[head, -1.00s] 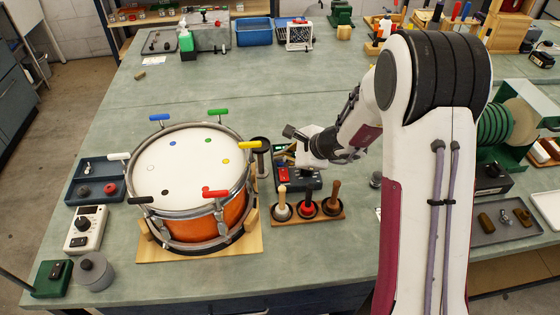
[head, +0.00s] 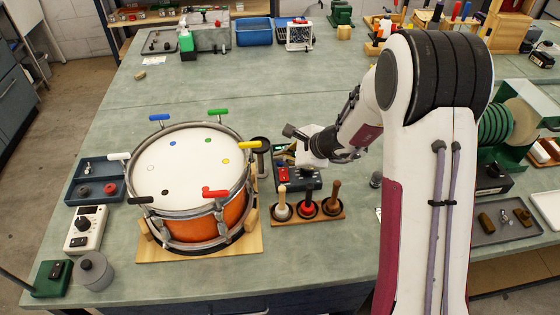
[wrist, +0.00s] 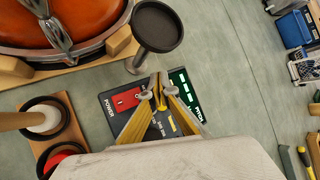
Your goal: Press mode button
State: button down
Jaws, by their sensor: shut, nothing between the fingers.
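The dark control box (head: 298,184) stands on the bench right of the drum. In the wrist view the box (wrist: 117,119) shows a red switch (wrist: 126,99) by the word POWER and a green panel (wrist: 183,82) by the word PITCH. My gripper (wrist: 160,92) is shut and empty, with its fingertips over the middle of the box. In the head view my wrist hides part of the box. The fingers cover part of its face, and I cannot make out the mode button or tell whether the tips touch anything.
The drum (head: 190,172) with coloured clamp handles stands on a wooden base to the left. A round black-topped stand (wrist: 158,26) rises close beside the box. A wooden rack (head: 328,217) with several mallets stands in front. Open bench lies behind the box.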

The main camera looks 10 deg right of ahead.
aim_at(281, 164)
jog(key=shift+r, duration=0.45)
jog(key=shift+r, duration=2.9)
jog(key=shift+r, duration=0.1)
jog(key=s+a+r+n+g, duration=0.1)
jog(key=s+r+n, duration=0.45)
jog(key=s, duration=0.35)
jog(key=s+a+r+n+g, duration=0.1)
jog(key=s+r+n, duration=0.45)
jog(key=s, duration=0.35)
jog(key=s+d+r+n+h, duration=0.1)
jog(key=s+d+n+h, duration=0.2)
jog(key=s, duration=0.6)
jog(key=s+d+r+n+h, duration=0.1)
jog(key=s+d+n+h, duration=0.2)
jog(key=s+d, duration=0.4)
jog(key=s+n, duration=0.1)
jog(key=s, duration=0.1)
jog(key=shift+s+d+r+n+t, duration=0.2)
jog(key=shift+s+d+n+t, duration=0.1)
jog(key=shift+s+t, duration=0.1)
dwell(0.3)
